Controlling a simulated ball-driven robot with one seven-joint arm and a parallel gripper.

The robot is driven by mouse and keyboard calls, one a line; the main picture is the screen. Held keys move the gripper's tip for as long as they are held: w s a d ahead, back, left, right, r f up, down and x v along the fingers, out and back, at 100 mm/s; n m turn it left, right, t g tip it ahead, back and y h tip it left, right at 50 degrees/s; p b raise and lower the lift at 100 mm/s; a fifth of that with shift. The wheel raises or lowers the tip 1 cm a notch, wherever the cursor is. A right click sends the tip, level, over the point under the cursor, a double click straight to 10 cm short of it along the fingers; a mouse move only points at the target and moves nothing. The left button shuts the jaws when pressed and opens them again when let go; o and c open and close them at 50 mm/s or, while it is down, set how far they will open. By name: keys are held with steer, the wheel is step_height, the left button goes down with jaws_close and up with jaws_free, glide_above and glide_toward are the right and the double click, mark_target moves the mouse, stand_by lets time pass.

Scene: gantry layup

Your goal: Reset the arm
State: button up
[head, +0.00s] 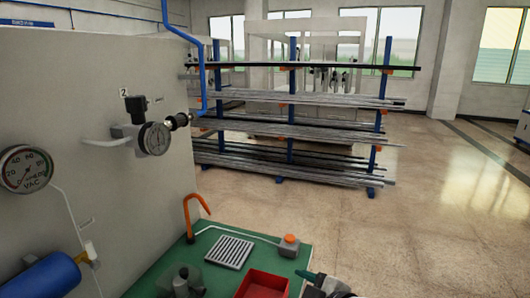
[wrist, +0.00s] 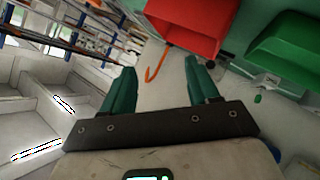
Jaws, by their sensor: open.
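My gripper (wrist: 159,72) shows in the wrist view with its two green fingers spread wide apart. Nothing is between the fingers except the background behind them. In the head view only a small part of my gripper (head: 312,280) shows at the bottom edge, just right of the red tray (head: 262,285). The rest of my arm is out of that view. In the wrist view a red bin (wrist: 185,25) lies beyond the fingertips, apart from them, and an orange hook (wrist: 155,62) shows in the gap between the fingers.
A green-topped bench (head: 215,283) holds a grate (head: 230,251) and a small orange-buttoned box (head: 289,245). A grey panel (head: 95,95) with gauges stands at left. A bar rack (head: 290,135) stands behind. Floor at right is clear. A green bin (wrist: 290,50) shows in the wrist view.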

steer(key=s+d+f+m+g+h, duration=0.2)
steer(key=s+d+f+m, duration=0.2)
steer(key=s+d+f, duration=0.35)
steer(key=s+d+f+m+g+h, duration=0.1)
steer(key=s+d+f+m+g, duration=0.1)
steer(key=s, duration=0.8)
steer(key=s+d+f+m+g+h, duration=0.2)
steer(key=s+d+f+m, duration=0.3)
steer(key=s, duration=0.4)
steer(key=s+d+f+m+g+h, duration=0.2)
steer(key=s+d+f+m+g, duration=0.1)
steer(key=s, duration=0.7)
step_height(320, 180, down, 2)
steer(key=shift+s+d+f+m, duration=0.1)
steer(key=shift+s+d+m, duration=0.2)
steer(key=shift+d+m, duration=0.7)
steer(key=shift+d+n, duration=0.2)
steer(key=shift+n, duration=0.1)
